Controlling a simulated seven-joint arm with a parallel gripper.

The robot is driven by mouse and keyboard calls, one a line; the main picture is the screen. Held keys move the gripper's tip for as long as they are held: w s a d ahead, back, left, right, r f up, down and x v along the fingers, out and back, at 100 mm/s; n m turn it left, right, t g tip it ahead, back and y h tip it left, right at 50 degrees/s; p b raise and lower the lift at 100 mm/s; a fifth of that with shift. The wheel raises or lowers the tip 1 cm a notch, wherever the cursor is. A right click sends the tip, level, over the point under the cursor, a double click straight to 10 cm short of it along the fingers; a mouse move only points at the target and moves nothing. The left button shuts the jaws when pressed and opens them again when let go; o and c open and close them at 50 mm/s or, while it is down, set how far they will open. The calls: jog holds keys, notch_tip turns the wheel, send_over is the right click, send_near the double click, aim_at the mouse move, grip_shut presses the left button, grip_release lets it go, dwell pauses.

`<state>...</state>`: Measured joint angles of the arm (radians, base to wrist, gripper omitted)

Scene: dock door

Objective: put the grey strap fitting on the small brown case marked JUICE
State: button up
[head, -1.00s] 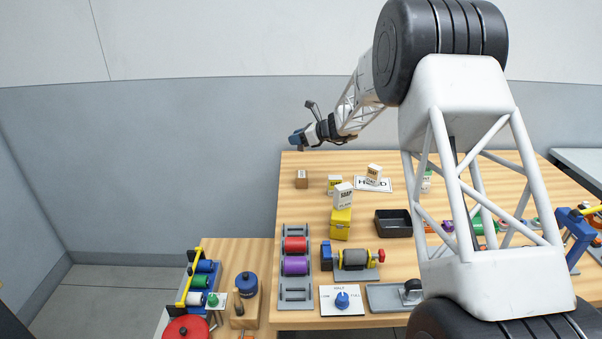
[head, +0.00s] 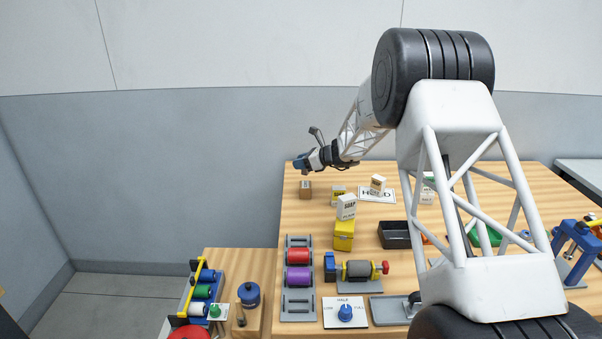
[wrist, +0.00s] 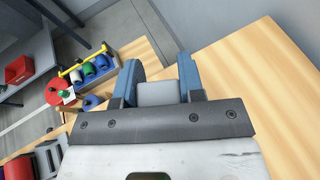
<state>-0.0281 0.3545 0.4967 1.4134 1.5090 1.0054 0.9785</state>
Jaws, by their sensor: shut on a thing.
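My gripper (head: 300,165) is above the far left corner of the wooden table in the head view. In the wrist view its two blue fingers (wrist: 160,78) are shut on a grey block-like piece, the strap fitting (wrist: 158,94). The fitting cannot be made out in the head view. A small brown case (head: 305,190) stands on the table just below my gripper, with a small gap between them. Its marking is too small to read. The case is hidden in the wrist view.
On the table (head: 290,222) are a yellow case (head: 344,236) with a white SOAP carton (head: 346,207) on it, a black tray (head: 394,235), rollers and a dial panel (head: 344,312). A lower side table (head: 255,262) holds spools. The back left table edge is close to the brown case.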

jog(key=shift+f, duration=2.15)
jog(key=shift+f, duration=0.1)
jog(key=o, duration=1)
jog(key=shift+c, duration=0.2)
jog(key=shift+d, duration=0.1)
jog(key=shift+s+d+r, duration=0.25)
jog(key=shift+d+r, duration=0.2)
jog(key=shift+d, duration=0.1)
jog(key=v, duration=1)
jog(key=shift+d, duration=0.25)
jog(key=shift+s, duration=0.1)
